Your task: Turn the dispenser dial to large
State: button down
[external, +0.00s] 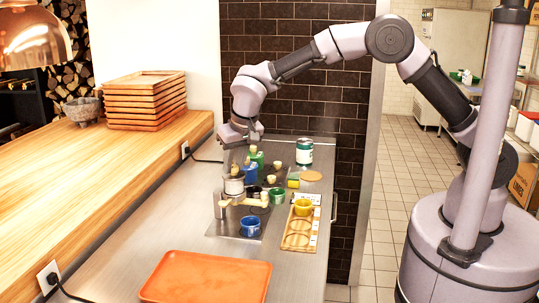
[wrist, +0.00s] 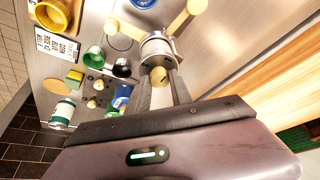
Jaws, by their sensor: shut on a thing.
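The dispenser (external: 233,186) is a grey metal cylinder on the steel counter, with pale wooden arms beside it. In the wrist view the metal cylinder (wrist: 158,47) is just beyond my fingertips. A round yellowish dial (wrist: 160,76) with a dark mark sits at its near end. My gripper (wrist: 160,88) is shut on this dial, one finger on each side. In the external view my gripper (external: 235,165) reaches down from above to the dispenser; the dial cannot be made out there. The size marks are not readable, so the dial's setting cannot be told.
An orange tray (external: 205,277) lies in front. Stacked wooden trays (external: 145,100) stand on the wooden ledge.

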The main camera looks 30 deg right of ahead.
jog(key=c, duration=1.2)
grip_release()
jog(key=shift+o, duration=0.2)
jog(key=p+v, duration=0.4)
jog(key=v, duration=1.3)
jog(key=shift+r, duration=0.2)
jog(key=shift+d, duration=0.15)
jog(key=s+d+f+m+y+b, duration=0.1)
jog(key=s+d+b, duration=0.3)
jog(key=d, duration=0.9)
jog(key=s+d+f+m+b, duration=0.1)
jog(key=s+d+m+b, duration=0.3)
jog(key=d, duration=0.9)
jog(key=s+d+f+b, duration=0.1)
jog(key=s+d+f, duration=0.2)
jog(key=s, duration=0.3)
jog(key=s+d+f+t+y+b, duration=0.1)
jog(key=s+d+f, duration=0.2)
jog(key=s, duration=0.3)
jog(key=shift+d+f, duration=0.25)
jog(key=shift+f, duration=0.4)
